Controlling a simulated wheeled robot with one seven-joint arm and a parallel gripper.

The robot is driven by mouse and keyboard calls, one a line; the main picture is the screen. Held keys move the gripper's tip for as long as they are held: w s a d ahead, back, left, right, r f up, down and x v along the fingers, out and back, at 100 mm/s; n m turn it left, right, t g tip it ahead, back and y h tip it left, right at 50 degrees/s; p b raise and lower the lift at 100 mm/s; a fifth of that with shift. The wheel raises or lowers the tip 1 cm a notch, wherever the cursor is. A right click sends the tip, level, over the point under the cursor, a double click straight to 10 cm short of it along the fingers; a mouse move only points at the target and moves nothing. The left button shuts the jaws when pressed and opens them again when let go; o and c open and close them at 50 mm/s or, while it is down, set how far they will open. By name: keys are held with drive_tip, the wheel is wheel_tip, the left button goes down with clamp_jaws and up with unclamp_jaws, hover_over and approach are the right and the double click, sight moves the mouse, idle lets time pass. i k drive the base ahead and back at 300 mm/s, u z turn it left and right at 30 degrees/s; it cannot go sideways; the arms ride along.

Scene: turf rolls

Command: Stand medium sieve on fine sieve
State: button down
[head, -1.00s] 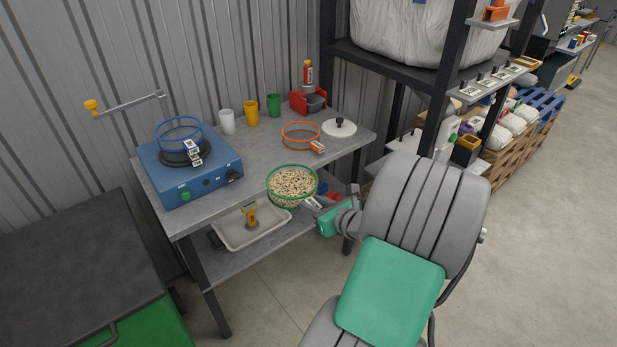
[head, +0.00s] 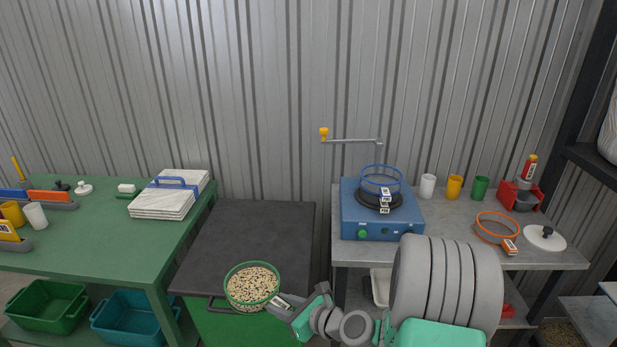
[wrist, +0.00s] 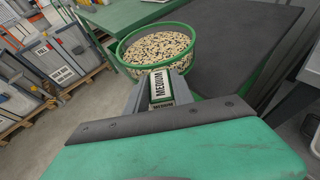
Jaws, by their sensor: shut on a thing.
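The medium sieve (head: 252,303) has a green rim and is full of a pale and dark grain mix. Its label tab reads MEDIUM in the wrist view, where the sieve (wrist: 123,55) sits just beyond the jaws. My gripper (head: 284,304) is shut on that tab, also in the wrist view (wrist: 162,88). The sieve looks level, in front of the dark-topped green bin. A blue-rimmed sieve (head: 380,181), probably the fine sieve, stands on a black base on the blue shaker (head: 362,222). Its label is too small to read. My gripper is left of and nearer than the shaker.
An orange sieve (head: 497,229) and a white lid (head: 544,237) lie on the grey bench (head: 460,247), with several cups behind. A green table (head: 110,236) stands left. The dark bin top (head: 262,232) is clear.

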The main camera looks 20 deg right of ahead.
sight(387, 176)
drive_tip(key=u, duration=2.75)
drive_tip(key=k, duration=1.7)
drive_tip(key=z, duration=1.9)
drive_tip(key=i, duration=1)
drive_tip(key=u, duration=0.05)
